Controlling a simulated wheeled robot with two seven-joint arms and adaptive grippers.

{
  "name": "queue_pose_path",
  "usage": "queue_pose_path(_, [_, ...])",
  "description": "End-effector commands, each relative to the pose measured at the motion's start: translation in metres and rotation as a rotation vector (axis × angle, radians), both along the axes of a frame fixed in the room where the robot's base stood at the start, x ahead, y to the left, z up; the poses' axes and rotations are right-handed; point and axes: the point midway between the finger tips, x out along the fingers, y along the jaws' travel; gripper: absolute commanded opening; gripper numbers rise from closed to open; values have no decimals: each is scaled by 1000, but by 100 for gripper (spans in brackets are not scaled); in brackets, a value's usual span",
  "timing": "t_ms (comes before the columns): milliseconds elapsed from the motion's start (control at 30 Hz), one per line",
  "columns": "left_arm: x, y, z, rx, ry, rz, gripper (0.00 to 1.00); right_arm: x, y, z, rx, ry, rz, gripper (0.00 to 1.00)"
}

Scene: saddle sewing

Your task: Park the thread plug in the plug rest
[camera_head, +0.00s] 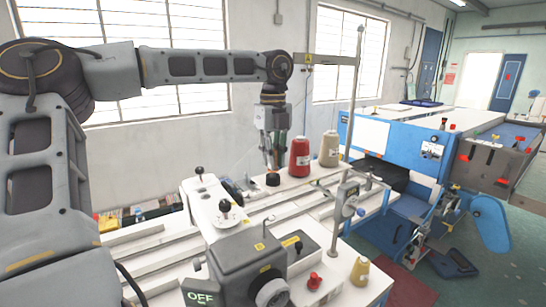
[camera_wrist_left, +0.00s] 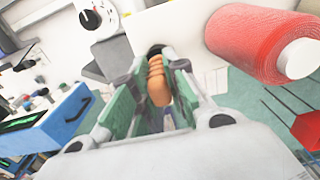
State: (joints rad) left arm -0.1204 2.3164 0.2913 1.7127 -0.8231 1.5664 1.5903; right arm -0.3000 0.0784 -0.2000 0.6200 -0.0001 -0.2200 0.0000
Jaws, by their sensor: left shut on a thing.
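My left gripper (camera_head: 271,148) reaches down over the white sewing machine table and is shut on the orange-tan ribbed thread plug (camera_wrist_left: 158,82). The plug sits between the green-grey fingers in the left wrist view (camera_wrist_left: 157,92). A short black round holder (camera_head: 272,180), which looks like the plug rest, stands on the table just below the fingertips. In the wrist view a dark round shape (camera_wrist_left: 155,49) shows at the far end of the plug. I cannot tell whether the plug touches it or is inside it. My right gripper is not in view.
A red thread cone (camera_head: 299,160) stands close to the right of the gripper, with a cream cone (camera_head: 329,150) beyond it. A tall thread stand pole (camera_head: 354,95) rises behind.

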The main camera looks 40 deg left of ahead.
Motion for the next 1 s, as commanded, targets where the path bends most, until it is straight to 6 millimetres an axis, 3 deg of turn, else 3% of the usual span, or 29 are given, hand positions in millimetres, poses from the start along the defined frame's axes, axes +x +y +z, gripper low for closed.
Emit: queue_pose_path(1000, [0,0,-14,0,0,0,0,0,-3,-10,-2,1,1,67])
